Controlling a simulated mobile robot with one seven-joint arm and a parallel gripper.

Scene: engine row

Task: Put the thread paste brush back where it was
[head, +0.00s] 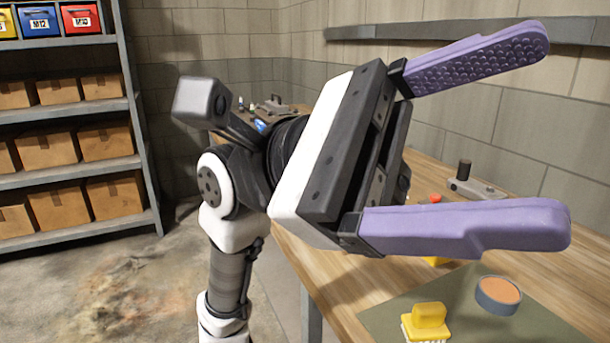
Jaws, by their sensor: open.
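My gripper (556,132) is open and empty, with its two purple fingers spread wide above the wooden bench. A yellow brush (428,317) with pale bristles at its lower edge is on the dark green mat (380,318). I cannot tell for sure that it is the thread paste brush. A round grey tub (498,295) with an orange top is on the mat to the right of the brush. The gripper's lower finger is above both in the picture, apart from them. The bottom of the brush is cut off by the picture edge.
The wooden bench (436,174) runs along the block wall, with a grey device with a dark knob (474,182) at its back. Small red and yellow items are partly hidden behind my gripper. A shelf rack with cardboard boxes (107,141) and coloured bins (40,21) stands left.

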